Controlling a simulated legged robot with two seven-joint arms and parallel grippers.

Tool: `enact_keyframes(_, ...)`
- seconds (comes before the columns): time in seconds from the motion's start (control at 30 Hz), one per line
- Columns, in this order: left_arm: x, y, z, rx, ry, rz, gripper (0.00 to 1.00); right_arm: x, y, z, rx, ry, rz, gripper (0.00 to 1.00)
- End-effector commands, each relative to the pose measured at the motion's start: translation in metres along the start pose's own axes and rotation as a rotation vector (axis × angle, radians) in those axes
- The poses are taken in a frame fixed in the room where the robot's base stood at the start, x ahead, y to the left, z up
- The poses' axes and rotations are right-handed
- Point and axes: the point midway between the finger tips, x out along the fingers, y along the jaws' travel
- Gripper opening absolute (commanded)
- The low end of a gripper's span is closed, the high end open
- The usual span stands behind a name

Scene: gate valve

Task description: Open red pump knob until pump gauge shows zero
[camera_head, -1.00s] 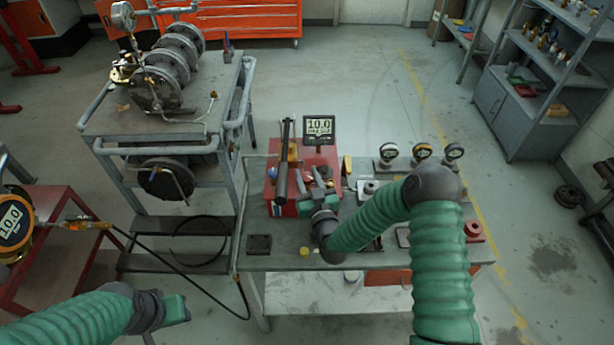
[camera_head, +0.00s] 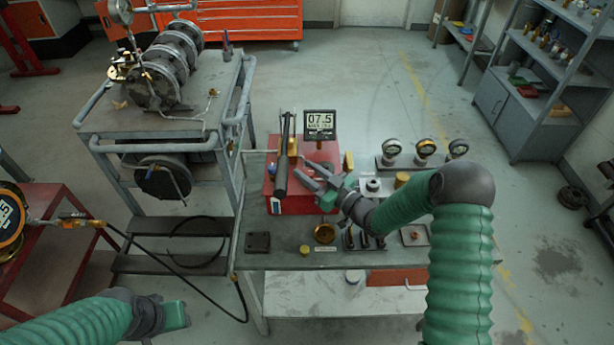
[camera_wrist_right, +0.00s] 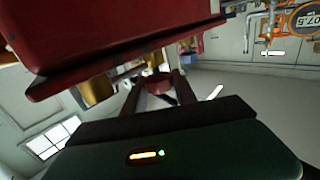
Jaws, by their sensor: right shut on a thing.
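The pump is a red box (camera_head: 290,205) on the grey workbench, with a long black handle (camera_head: 282,165) on top. My right gripper (camera_head: 309,174) reaches the pump's right side from the right. In the right wrist view, the small red knob (camera_wrist_right: 157,83) sits between its two dark fingers, below the red pump body (camera_wrist_right: 110,35), and the gripper is shut on it. The knob is hidden in the head view. My left gripper (camera_head: 176,315) is at the lower left, away from everything; its jaws are unclear.
A round orange gauge (camera_head: 8,215) on the red cart is cut off by the left edge. A black hose runs from it past the bench. A brass disc (camera_head: 324,233) lies near the front.

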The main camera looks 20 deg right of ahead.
Motion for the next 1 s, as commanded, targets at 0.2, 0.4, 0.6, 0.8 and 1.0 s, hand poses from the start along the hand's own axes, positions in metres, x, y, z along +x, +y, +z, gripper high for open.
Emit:
enact_keyframes(0.2,0.018,0.000,0.004,0.000,0.000,0.000,0.36,0.000,0.002,0.006,-0.005,-0.003,-0.201,0.00)
enact_keyframes(0.4,0.032,0.000,0.008,0.000,0.000,0.000,0.36,0.000,0.003,0.007,-0.007,-0.004,-0.391,0.00)
enact_keyframes(0.6,0.051,0.000,0.012,0.000,0.000,0.000,0.36,0.001,0.002,0.008,-0.007,-0.004,-0.575,0.00)
enact_keyframes(0.8,0.070,0.000,0.017,0.000,0.000,0.000,0.36,0.001,0.001,0.008,-0.005,-0.004,-0.723,0.00)
enact_keyframes(1.0,0.082,0.000,0.019,0.000,0.000,0.000,0.36,0.001,0.002,0.005,-0.003,-0.004,-0.815,0.00)
